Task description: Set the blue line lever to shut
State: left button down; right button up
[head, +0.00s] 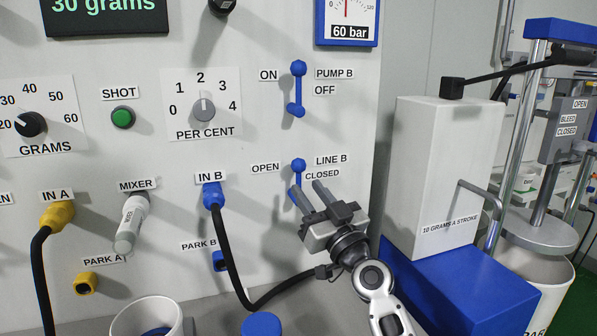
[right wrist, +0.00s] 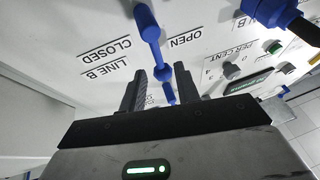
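The blue LINE B lever (head: 298,167) is on the white panel, with an OPEN label (head: 265,168) on its left and a CLOSED label (head: 322,174) on its right. It stands nearly upright, and its lower part is partly hidden by a gripper finger. In the right wrist view the lever (right wrist: 150,34) shows upside down, beyond the fingertips. I cannot tell which label it is set to. My right gripper (head: 307,187) is open and empty, just below and right of the lever. Its two fingers also show apart in the right wrist view (right wrist: 161,75). My left gripper is not in view.
The similar blue PUMP B lever (head: 298,88) is above. The blue IN B plug (head: 212,195) and its black hose (head: 232,265) are at the left. A white box (head: 435,170) on a blue base (head: 450,285) stands to the right of the panel.

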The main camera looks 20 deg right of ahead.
aim_at(300, 179)
jog(key=x, duration=0.5)
jog(key=shift+w, duration=0.15)
grip_shut()
